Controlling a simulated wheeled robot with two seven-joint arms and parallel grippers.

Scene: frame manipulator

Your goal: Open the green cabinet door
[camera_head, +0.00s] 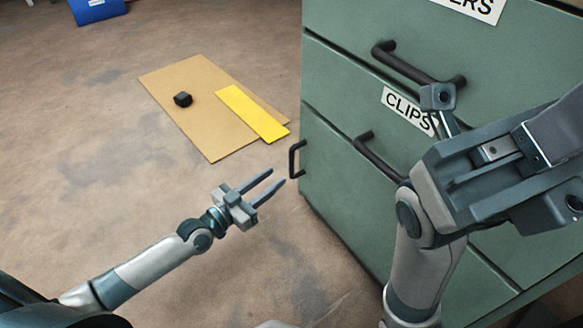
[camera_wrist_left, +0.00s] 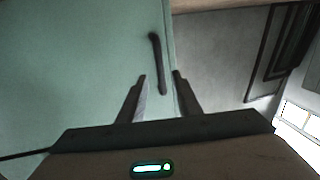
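The green cabinet (camera_head: 345,215) stands at the right in the head view. Its black door handle (camera_head: 292,160) sticks out at the cabinet's left edge. In the left wrist view the green door (camera_wrist_left: 80,75) looks closed, and the upright dark handle (camera_wrist_left: 155,55) is near its right edge. My left gripper (camera_head: 277,180) is open and empty, just left of and below the handle, pointing toward it. In the left wrist view the handle lies ahead, between the two fingertips in the picture. My right gripper is close to the camera, before the drawers; its fingers are unclear.
A tan board (camera_head: 205,125) with a black block (camera_head: 183,99) and a yellow strip (camera_head: 250,112) lies behind. A blue object (camera_head: 97,10) is farther back. The brown surface at left is clear.

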